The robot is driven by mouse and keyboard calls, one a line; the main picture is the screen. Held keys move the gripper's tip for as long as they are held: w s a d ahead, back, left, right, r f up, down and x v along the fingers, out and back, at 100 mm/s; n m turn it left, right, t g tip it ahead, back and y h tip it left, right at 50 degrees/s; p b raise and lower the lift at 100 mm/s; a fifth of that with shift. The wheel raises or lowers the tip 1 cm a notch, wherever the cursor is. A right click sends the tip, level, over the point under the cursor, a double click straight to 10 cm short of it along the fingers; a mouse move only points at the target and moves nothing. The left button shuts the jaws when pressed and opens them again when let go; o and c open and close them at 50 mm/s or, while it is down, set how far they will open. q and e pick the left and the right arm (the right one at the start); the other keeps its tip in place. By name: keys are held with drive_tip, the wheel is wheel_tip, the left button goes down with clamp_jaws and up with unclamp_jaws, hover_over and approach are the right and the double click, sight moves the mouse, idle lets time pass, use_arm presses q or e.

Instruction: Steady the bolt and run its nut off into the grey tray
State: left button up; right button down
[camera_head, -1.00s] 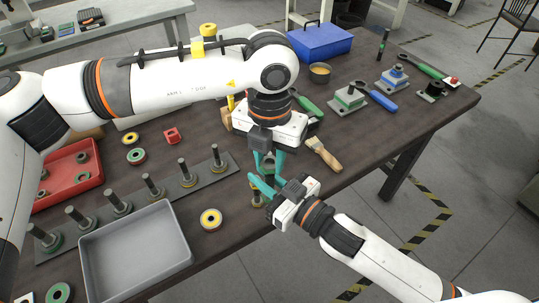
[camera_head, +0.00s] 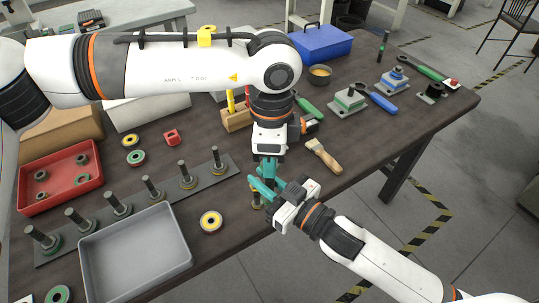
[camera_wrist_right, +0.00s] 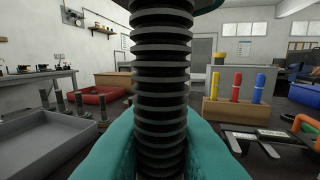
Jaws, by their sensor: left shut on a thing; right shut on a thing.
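The bolt (camera_wrist_right: 162,90) stands upright as a dark threaded shaft in the right wrist view. The teal fingers of my right gripper (camera_head: 264,187) are shut around its lower part. In the head view the bolt is mostly hidden behind the fingers. My left gripper (camera_head: 269,171) points straight down over the bolt, just above the right fingers, and is shut on the nut. The nut shows only as a dark edge (camera_wrist_right: 170,5) at the top of the right wrist view. The grey tray (camera_head: 135,255) lies empty at the front left.
A plate with several upright bolts (camera_head: 153,190) lies behind the tray. A red bin (camera_head: 55,180) with nuts is at the left.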

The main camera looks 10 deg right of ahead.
use_arm(q)
drive_tip(key=shift+s+d+r+n, duration=0.1)
drive_tip(key=shift+s+d+n, duration=0.15)
drive_tip(key=shift+n, duration=0.45)
drive_tip(key=shift+w+a+n, duration=0.2)
drive_tip(key=shift+n, duration=0.3)
drive_tip(key=o, duration=1.1)
drive_tip(key=shift+w, duration=0.1)
